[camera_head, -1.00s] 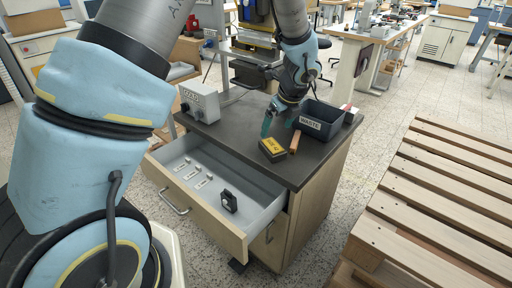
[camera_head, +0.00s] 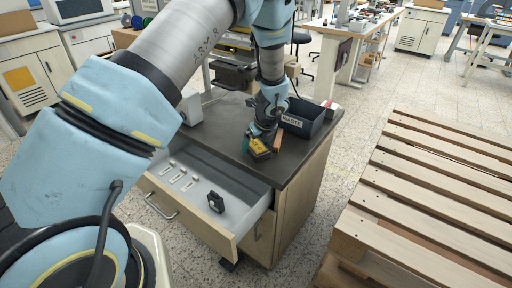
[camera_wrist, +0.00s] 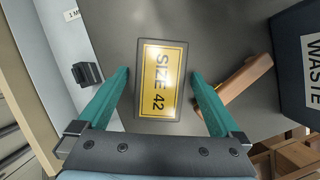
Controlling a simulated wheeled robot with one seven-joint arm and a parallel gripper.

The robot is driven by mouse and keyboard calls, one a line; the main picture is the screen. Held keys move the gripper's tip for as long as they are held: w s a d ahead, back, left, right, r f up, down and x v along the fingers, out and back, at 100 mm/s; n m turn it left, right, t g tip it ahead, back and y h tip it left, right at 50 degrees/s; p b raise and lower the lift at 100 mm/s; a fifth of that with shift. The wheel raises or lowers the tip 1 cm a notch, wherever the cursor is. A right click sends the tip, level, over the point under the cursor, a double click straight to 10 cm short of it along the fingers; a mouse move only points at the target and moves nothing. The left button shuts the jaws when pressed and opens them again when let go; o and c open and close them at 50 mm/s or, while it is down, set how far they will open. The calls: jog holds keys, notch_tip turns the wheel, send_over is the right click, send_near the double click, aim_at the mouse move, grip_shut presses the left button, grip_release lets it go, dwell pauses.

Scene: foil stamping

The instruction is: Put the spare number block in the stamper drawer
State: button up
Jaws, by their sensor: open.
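A dark box with a yellow label reading SIZE 42 (camera_head: 258,147) (camera_wrist: 162,82) lies on the dark cabinet top, near the edge above the drawer. No other thing I see is marked as a number block. My gripper (camera_head: 256,149) is low over the box. In the wrist view my gripper (camera_wrist: 160,76) is open, with one teal finger on each side of the box and gaps between. The drawer (camera_head: 190,226) is pulled open. It holds a small black block-like piece (camera_head: 215,201) towards its right end, and several small labelled pieces (camera_head: 178,177) further left.
A brown wooden piece (camera_head: 279,138) (camera_wrist: 234,84) lies close to the right of the box. A dark WASTE bin (camera_head: 292,119) (camera_wrist: 312,72) stands beyond it. A wooden pallet (camera_head: 430,190) is on the right. The drawer floor between its contents is bare.

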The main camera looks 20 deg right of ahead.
jog(key=shift+w+f, duration=0.1)
jog(key=shift+f, duration=0.1)
jog(key=shift+c, duration=0.4)
grip_shut()
dwell(0.3)
jog(key=shift+w+r, duration=0.1)
jog(key=shift+r, duration=0.05)
